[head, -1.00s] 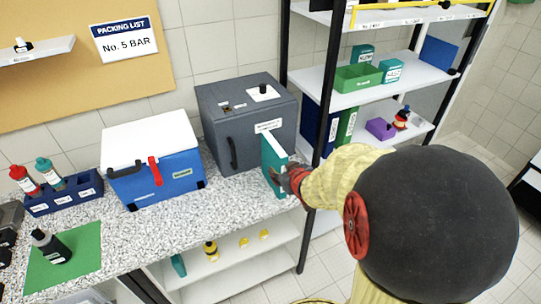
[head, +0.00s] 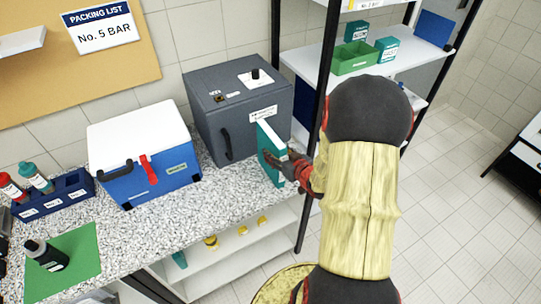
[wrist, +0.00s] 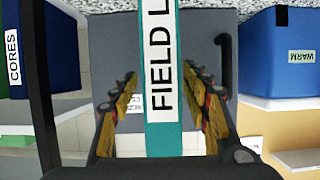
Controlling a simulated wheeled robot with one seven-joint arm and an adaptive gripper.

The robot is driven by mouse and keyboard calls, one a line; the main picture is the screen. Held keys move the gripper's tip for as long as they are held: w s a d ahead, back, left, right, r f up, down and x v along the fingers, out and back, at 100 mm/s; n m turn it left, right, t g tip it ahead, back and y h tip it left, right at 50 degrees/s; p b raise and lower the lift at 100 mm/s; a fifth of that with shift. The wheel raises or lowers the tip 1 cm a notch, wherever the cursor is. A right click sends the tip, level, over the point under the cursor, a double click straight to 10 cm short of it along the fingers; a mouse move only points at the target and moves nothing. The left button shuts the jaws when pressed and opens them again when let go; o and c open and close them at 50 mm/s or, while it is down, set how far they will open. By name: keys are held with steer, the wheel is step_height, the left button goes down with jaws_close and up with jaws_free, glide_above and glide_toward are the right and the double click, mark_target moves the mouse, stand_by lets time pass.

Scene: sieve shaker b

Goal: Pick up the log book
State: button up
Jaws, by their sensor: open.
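The log book is a teal upright book (head: 270,151) standing on the counter in front of the dark grey box. In the wrist view its white spine label reads "FIELD L" (wrist: 162,60), and the rest is cut off at the top. My gripper (head: 284,170) is at the book's near edge in the head view. In the wrist view my gripper (wrist: 160,88) is open, with one finger on each side of the spine and a visible gap on both sides. The book's lower part is partly hidden by my gripper in the head view.
The dark grey box (head: 237,118) stands right behind the book. A blue and white cooler (head: 148,158) is to its left. A black shelf post (head: 310,150) rises close to the right of my gripper. The speckled counter (head: 215,215) is clear in front.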

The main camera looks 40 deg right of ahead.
steer(key=x, duration=0.4)
steer(key=shift+w+f, duration=0.1)
steer(key=shift+f, duration=0.1)
steer(key=shift+c, duration=0.7)
jaws_close()
steer(key=shift+r, duration=0.1)
